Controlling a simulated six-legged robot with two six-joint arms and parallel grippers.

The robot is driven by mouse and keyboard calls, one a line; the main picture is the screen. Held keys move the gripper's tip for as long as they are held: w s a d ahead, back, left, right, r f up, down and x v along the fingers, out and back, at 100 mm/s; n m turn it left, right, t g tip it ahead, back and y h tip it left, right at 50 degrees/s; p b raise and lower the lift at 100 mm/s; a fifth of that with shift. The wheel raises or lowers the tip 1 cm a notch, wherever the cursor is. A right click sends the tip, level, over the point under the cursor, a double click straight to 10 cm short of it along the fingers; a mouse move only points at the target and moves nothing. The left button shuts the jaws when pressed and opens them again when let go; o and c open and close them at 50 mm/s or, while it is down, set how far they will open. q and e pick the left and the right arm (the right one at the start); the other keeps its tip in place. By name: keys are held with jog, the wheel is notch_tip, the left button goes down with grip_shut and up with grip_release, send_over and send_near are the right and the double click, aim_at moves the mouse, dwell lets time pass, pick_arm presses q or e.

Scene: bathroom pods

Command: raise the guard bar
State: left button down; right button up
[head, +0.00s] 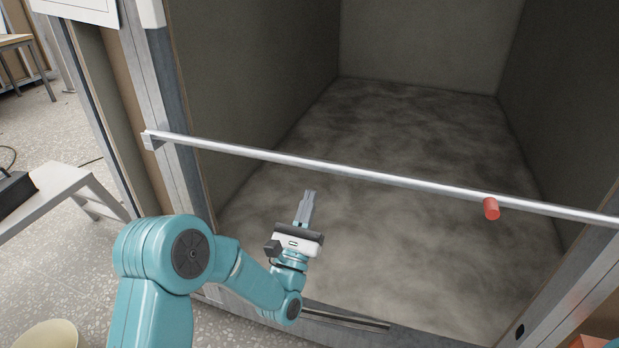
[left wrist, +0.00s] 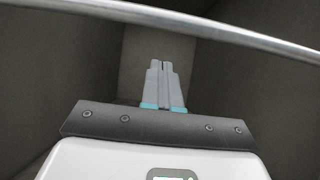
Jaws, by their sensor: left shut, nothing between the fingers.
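The guard bar (head: 365,173) is a thin silver rail lying across the pod's open front, from a bracket (head: 150,140) on the left post to the right edge of the head view. My left gripper (head: 309,193) is shut and empty, below the bar in the head view and apart from the red piece. In the left wrist view the gripper (left wrist: 164,64) points into the pod, and the bar (left wrist: 200,28) crosses above its fingertips. My right gripper does not show.
The pod has dark side walls and a mottled grey floor (head: 390,125). A metal sill (head: 345,318) runs along its front. A pale bowl (head: 48,336) is at the lower left.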

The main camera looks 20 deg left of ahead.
pick_arm(q)
jog(key=r, duration=0.4)
jog(key=shift+w+p, duration=0.3)
jog(key=shift+w, duration=0.1)
jog(key=shift+r, duration=0.1)
